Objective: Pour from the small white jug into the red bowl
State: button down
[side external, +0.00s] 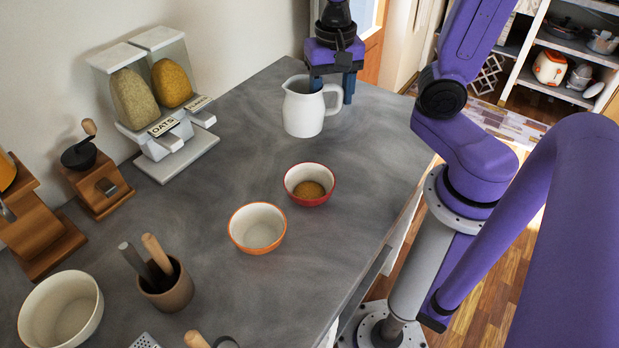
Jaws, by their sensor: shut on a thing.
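The small white jug (303,108) is upright at the far end of the grey counter, its spout to the left and its handle to the right. My gripper (333,88) comes down from above at the jug's handle side, with its two dark fingers either side of the handle top, shut on the handle. I cannot tell whether the jug's base touches the counter. The red bowl (322,198) stands on the counter nearer the camera, below the jug in the picture. It holds some brown, grainy stuff. The jug's contents are hidden.
An orange-rimmed bowl (257,246) stands just left of the red bowl. A cereal dispenser (190,160), grinders (98,183), a utensil pot (170,292) and a cream bowl (27,320) line the left side. The counter (385,165) is clear between jug and red bowl.

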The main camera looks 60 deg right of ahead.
aim_at(301, 100)
jog(key=w+d+f+n, duration=0.1)
jog(key=w+f+n, duration=0.7)
jog(key=n, duration=0.9)
jog(key=shift+w+d, duration=0.2)
jog(key=shift+w, duration=0.65)
jog(key=shift+s+a+h, duration=0.1)
jog(key=shift+a+h, duration=0.05)
jog(key=shift+h, duration=0.15)
jog(key=s+a+r+t+h, duration=0.1)
jog(key=r, duration=0.1)
jog(key=s+a+r+t+h, duration=0.1)
jog(key=r+t, duration=0.1)
jog(key=s+a+r+t+h, duration=0.1)
jog(key=r, duration=0.1)
jog(key=shift+s+a+r+h, duration=0.2)
jog(key=shift+a+r+h, duration=0.1)
jog(key=shift+r, duration=0.05)
jog(key=shift+s+a+f+t+h, duration=0.2)
jog(key=shift+s+a+t+h, duration=0.4)
jog(key=shift+s+t, duration=0.1)
jog(key=shift+s+a+r, duration=0.1)
jog(key=shift+r, duration=0.1)
